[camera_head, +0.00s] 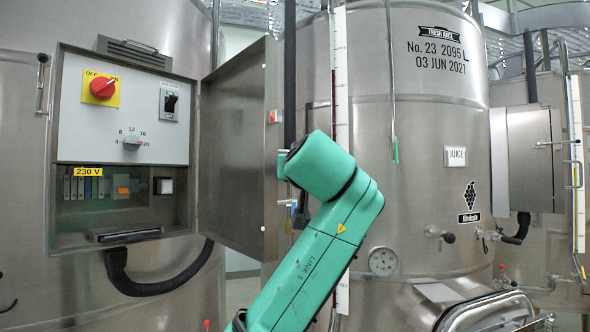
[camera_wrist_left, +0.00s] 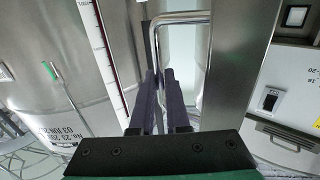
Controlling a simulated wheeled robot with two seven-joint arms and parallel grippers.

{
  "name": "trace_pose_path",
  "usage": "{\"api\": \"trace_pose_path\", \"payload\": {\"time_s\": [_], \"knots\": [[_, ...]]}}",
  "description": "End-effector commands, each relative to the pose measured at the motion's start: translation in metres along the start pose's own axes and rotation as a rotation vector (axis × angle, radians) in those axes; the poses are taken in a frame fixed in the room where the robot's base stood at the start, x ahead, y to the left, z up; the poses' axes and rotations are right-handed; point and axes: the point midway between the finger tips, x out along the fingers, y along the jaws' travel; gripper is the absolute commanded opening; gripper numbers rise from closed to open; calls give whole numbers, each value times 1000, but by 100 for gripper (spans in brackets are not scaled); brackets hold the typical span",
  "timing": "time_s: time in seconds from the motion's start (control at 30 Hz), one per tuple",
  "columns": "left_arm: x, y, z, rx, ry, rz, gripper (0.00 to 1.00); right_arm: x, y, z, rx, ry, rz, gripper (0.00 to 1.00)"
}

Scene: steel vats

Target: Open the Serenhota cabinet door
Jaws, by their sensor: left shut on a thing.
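The steel cabinet (camera_head: 120,60) on the left vat stands open in the head view. Its controls show inside: a red rotary switch (camera_head: 103,87), a black rocker switch and a 230 V strip. The cabinet door (camera_head: 235,150) is swung well out to the right of the box. In the left wrist view the door (camera_wrist_left: 232,65) stands beside the chrome bar handle (camera_wrist_left: 180,17). My left gripper (camera_wrist_left: 160,78) is shut on this handle, with its dark fingers around the upright bar. In the head view the gripper is hidden behind the door and my teal arm. My right gripper is not in view.
A large steel juice vat (camera_head: 430,120) with a gauge (camera_head: 383,262) and valves stands right of the door. Another closed cabinet (camera_head: 528,160) is at the far right. A black hose (camera_head: 150,285) hangs under the open cabinet. A gap lies between the vats.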

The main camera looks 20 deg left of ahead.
Motion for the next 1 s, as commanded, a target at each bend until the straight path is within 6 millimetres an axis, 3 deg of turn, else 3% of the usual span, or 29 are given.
{"api": "trace_pose_path", "payload": {"time_s": [0.13, 0.17, 0.2, 0.23, 0.53, 0.67, 1.0], "knots": [[0, -1, 0, -1, 0, -2, 0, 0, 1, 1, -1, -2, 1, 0], [0, -1, 0, -1, 0, -2, 25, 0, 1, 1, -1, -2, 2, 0], [0, -1, 0, -1, 0, -2, 40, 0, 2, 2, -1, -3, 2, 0], [0, -1, 0, -1, 0, -2, 43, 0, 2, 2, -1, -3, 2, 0], [0, -1, 0, -1, 1, -1, 43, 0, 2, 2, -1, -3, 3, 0], [-12, 0, 3, -2, 2, 1, 43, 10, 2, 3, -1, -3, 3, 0], [-107, 0, 5, -3, 5, 4, 43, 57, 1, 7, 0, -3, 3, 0]]}}
